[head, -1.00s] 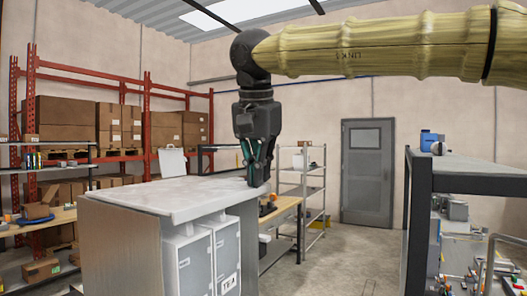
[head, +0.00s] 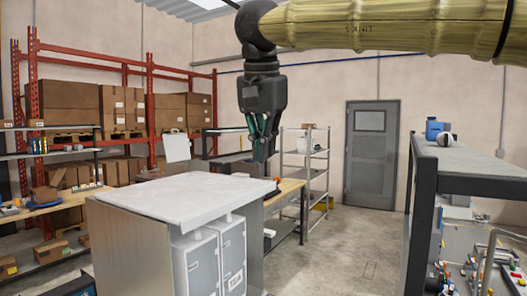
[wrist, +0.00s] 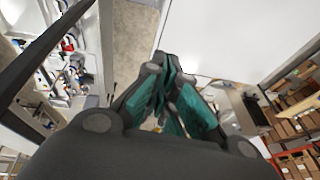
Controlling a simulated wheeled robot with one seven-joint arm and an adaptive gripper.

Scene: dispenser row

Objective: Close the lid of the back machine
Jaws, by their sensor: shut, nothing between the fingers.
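A white upright panel (head: 177,147) shows just beyond the far edge of a white cabinet top; it looks like a raised lid, but the machine body under it is hidden. The cabinet top (head: 180,198) is flat, and two white machine fronts (head: 208,262) with dark labels stand below it. My gripper (head: 262,158) hangs pointing down, shut and empty, above and beyond the right far corner of the cabinet top in the head view. In the wrist view, my gripper's fingers (wrist: 165,75) are together, with a broad white surface (wrist: 235,35) up and to the right.
A dark-framed shelf (head: 470,160) stands on the right, holding a blue container (head: 434,130). Red racks with boxes (head: 70,108) line the left back. A wooden table (head: 285,190) and a metal shelf (head: 305,165) stand behind my gripper. Floor (head: 350,245) is clear between cabinet and right shelf.

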